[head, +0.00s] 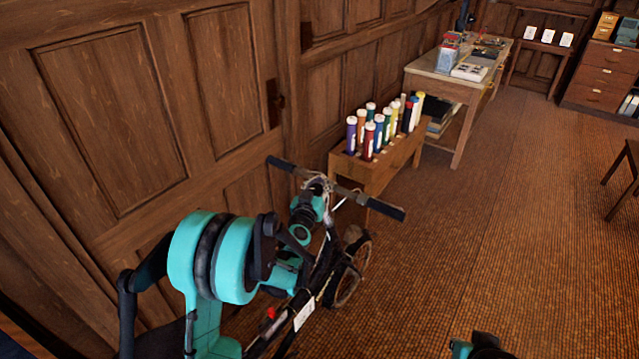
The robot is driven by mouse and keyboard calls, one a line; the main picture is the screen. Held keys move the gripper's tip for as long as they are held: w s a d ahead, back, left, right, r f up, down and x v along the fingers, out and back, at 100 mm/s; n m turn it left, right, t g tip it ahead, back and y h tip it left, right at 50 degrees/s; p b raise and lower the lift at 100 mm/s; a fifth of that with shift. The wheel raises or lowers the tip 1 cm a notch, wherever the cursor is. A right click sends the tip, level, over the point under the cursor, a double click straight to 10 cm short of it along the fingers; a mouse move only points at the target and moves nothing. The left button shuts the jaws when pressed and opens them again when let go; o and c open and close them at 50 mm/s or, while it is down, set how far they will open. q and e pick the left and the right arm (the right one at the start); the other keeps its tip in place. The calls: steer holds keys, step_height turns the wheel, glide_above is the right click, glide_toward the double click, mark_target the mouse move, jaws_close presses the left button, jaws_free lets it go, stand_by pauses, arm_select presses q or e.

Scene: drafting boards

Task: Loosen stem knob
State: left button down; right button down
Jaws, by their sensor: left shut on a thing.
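A small-wheeled bike or scooter (345,284) stands in the head view beside the panelled wall, with its handlebar (375,204) spread across the top of the stem. My left arm reaches in from the lower left to the stem. My left gripper (318,187) is at the top of the stem, by the middle of the handlebar, shut on what appears to be the stem knob. The knob itself is hidden by the gripper, so its shape cannot be made out. Only a small part of my right arm shows at the bottom edge; its gripper cannot be seen.
A wooden rack (393,170) with several coloured tubes stands just behind the handlebar. A work table (447,87) with boxes and papers is farther back. A drawer cabinet (600,80) and a dark stool (632,160) are at the right. The brown carpet (500,220) is clear.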

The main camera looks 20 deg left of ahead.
arm_select(q)
steer(key=shift+r, duration=0.1)
steer(key=c, duration=1)
jaws_free()
steer(key=shift+s, duration=0.1)
steer(key=s, duration=1.2)
steer(key=shift+d+r, duration=0.1)
steer(key=shift+r, duration=0.05)
steer(key=s+d+r+m+g+h, duration=0.25)
steer(key=s+d+g+h, duration=0.2)
steer(key=s+d, duration=0.45)
steer(key=s+a+f+g+y, duration=0.1)
steer(key=s+a+g, duration=0.1)
steer(key=s, duration=0.4)
steer(key=s+a+f+g+y, duration=0.1)
steer(key=s+f+g, duration=0.1)
steer(key=s, duration=0.4)
steer(key=s+a+f+g+y, duration=0.2)
steer(key=s, duration=0.4)
steer(key=shift+s+a+f+n, duration=0.1)
steer(key=shift+s+a+n, duration=0.25)
